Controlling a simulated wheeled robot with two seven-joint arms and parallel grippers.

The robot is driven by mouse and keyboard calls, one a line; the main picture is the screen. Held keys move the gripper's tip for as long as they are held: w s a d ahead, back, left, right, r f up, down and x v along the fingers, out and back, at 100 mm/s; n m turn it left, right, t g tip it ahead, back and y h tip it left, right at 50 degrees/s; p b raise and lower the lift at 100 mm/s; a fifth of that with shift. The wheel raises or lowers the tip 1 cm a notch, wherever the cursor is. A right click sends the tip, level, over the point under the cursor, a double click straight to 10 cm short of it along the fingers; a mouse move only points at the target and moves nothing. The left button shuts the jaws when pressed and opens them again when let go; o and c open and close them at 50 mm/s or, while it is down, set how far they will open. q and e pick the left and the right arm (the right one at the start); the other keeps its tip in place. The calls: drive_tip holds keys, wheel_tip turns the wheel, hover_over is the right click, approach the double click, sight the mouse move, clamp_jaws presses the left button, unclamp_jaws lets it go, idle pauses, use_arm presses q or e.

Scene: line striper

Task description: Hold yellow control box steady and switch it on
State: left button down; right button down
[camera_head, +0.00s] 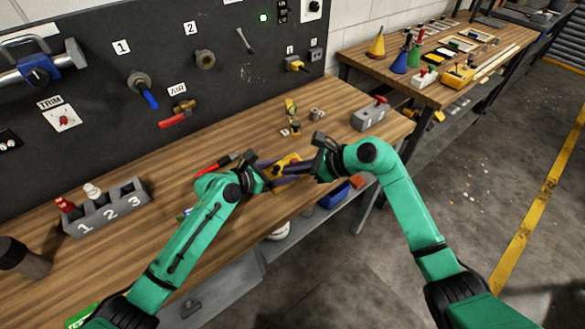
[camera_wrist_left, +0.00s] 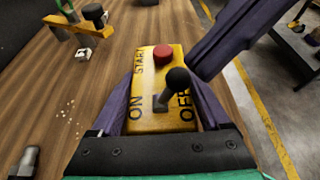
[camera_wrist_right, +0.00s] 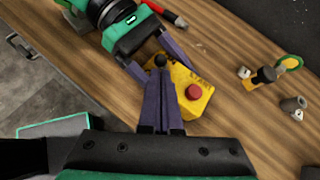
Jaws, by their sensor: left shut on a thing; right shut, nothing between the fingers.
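The yellow control box (camera_wrist_left: 158,122) lies on the wooden bench, with a red button, a black-knobbed lever and the words START, ON and OFF on its face. In the head view the box (camera_head: 287,163) is partly hidden by my grippers. My left gripper (camera_head: 268,172) is shut on the box, one finger along each side. The lever (camera_wrist_left: 176,90) leans toward the OFF side in the left wrist view. My right gripper (camera_wrist_right: 160,75) is shut and empty, its fingertips close to the lever knob (camera_wrist_right: 160,61). I cannot tell whether they touch.
A yellow tool (camera_head: 291,112) and a grey block with a red handle (camera_head: 371,116) stand on the bench beyond the box. A numbered grey rack (camera_head: 108,208) stands at left. A dark tool panel (camera_head: 100,90) rises behind. The bench's front edge is close to the box.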

drive_tip(key=shift+w+a+r+g+h, duration=0.2)
drive_tip(key=shift+w+r+g+h, duration=0.15)
drive_tip(key=shift+g, duration=0.25)
drive_tip(key=shift+w+a+r+m+g+h, duration=0.25)
drive_tip(key=shift+w+r+g+h, duration=0.1)
drive_tip(key=shift+g+h, duration=0.2)
drive_tip(key=shift+w+a+r+m+g+h, duration=0.2)
drive_tip(key=shift+w+a+m+g+h, duration=0.1)
drive_tip(key=shift+g+h, duration=0.2)
drive_tip(key=shift+w+a+r, duration=0.25)
drive_tip(key=shift+w+a, duration=0.3)
drive_tip(key=shift+w, duration=0.3)
drive_tip(key=shift+r, duration=0.8)
